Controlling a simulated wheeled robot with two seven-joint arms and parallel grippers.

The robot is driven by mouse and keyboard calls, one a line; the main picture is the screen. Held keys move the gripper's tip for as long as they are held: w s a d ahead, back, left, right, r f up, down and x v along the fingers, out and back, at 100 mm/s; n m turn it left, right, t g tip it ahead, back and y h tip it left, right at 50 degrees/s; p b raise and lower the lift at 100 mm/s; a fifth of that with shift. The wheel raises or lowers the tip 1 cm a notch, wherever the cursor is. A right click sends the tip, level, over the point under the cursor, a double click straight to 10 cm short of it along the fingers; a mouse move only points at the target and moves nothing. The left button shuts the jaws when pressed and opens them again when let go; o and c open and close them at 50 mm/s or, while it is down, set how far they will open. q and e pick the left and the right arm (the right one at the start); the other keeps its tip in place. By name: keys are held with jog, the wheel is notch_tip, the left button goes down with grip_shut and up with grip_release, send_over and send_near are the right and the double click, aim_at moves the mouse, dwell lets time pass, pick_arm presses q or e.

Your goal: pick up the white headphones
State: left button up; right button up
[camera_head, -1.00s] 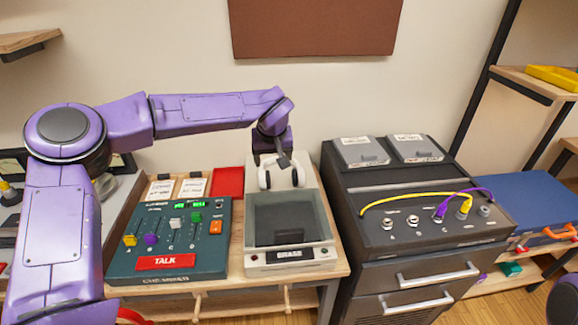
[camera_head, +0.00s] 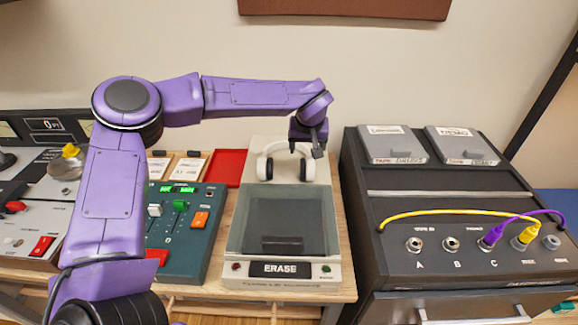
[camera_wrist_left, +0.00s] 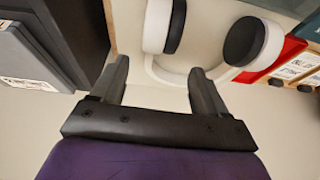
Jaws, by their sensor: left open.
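The white headphones (camera_head: 267,165) with dark ear pads rest on the pale rear top of the ERASE unit (camera_head: 283,285). My left gripper (camera_head: 309,148) is at their right side in the head view, pointing down and partly covering the headband. In the left wrist view, the headphones (camera_wrist_left: 157,40) lie just beyond the fingertips. My left gripper (camera_wrist_left: 160,72) is open there with nothing held between its fingers. One finger overlaps the headband in the picture; I cannot tell whether it touches. My right gripper is not in view.
A black rack (camera_head: 440,200) with yellow and purple cables stands close on the right. A green mixer (camera_head: 190,225) and a red tray (camera_head: 229,168) are on the left. The wall is behind; the unit's clear cover is in front of the headphones.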

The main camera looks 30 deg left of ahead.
aim_at(307, 158)
pick_arm(q)
jog(key=x, duration=0.2)
jog(key=shift+w+a+f, duration=0.1)
jog(key=shift+w+f, duration=0.05)
jog(key=shift+f, duration=0.1)
jog(key=x, duration=0.5)
jog(key=shift+s+d+f+p, duration=0.2)
jog(key=shift+s+d+p, duration=0.05)
jog(key=shift+d+p, duration=0.1)
jog(key=shift+r, duration=0.1)
jog(key=shift+c, duration=0.9)
jog(key=c, duration=1)
jog(key=shift+c, duration=0.2)
notch_tip(307, 158, up, 3)
jog(key=shift+f, duration=0.15)
jog(key=s+d+r+b, duration=0.2)
jog(key=s+d+r, duration=0.5)
jog(key=d+r, duration=0.3)
jog(key=shift+s+d+r, duration=0.2)
jog(key=shift+s+d, duration=0.2)
jog(key=shift+d, duration=0.5)
